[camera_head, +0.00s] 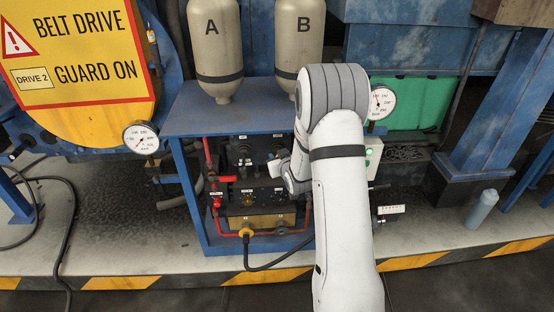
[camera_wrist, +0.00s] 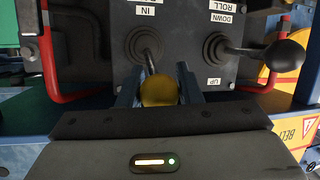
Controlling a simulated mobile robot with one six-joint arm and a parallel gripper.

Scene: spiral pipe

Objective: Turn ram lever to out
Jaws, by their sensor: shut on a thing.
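The ram lever (camera_wrist: 158,90) shows in the wrist view as a shaft in a black rubber boot, ending in a yellow ball knob. An upside-down IN label (camera_wrist: 146,10) sits above its boot. The label on the opposite side is hidden behind my gripper. My gripper (camera_wrist: 159,88) has its blue fingers on either side of the yellow knob and is shut on it. The knob lies below the boot in the picture, away from the IN label. In the head view, my arm covers much of the black control panel (camera_head: 244,160), and the grip is too small to make out.
A second lever with a black knob (camera_wrist: 285,56) stands to the right in the wrist view, by ROLL DOWN and UP labels. Red guard bars (camera_wrist: 44,70) flank the panel. A blue frame (camera_head: 187,190) surrounds it, with tanks A and B above and gauges at both sides.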

